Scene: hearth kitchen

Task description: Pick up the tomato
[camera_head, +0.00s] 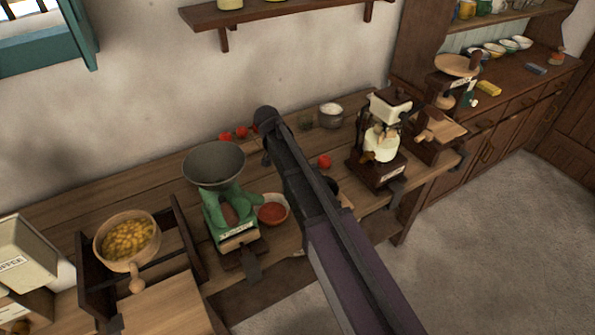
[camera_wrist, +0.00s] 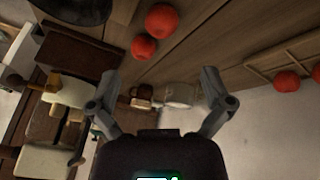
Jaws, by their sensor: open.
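Several red tomatoes lie on the wooden worktop. In the head view one tomato (camera_head: 324,161) sits alone right of my arm, and a small group (camera_head: 241,132) lies near the wall, left of the arm's end. In the wrist view two tomatoes sit close together, a larger-looking one (camera_wrist: 162,20) and another (camera_wrist: 144,46), beyond my fingertips. Two more (camera_wrist: 287,81) show at the right edge, one cut off. My gripper (camera_wrist: 160,82) is open, its fingers spread wide with no tomato between them. In the head view my arm hides the gripper.
A wooden pan of yellow food (camera_head: 128,238) is further left. A grinder (camera_head: 382,140) and a pale pot (camera_head: 330,115) stand right. A shelf (camera_head: 285,10) hangs above.

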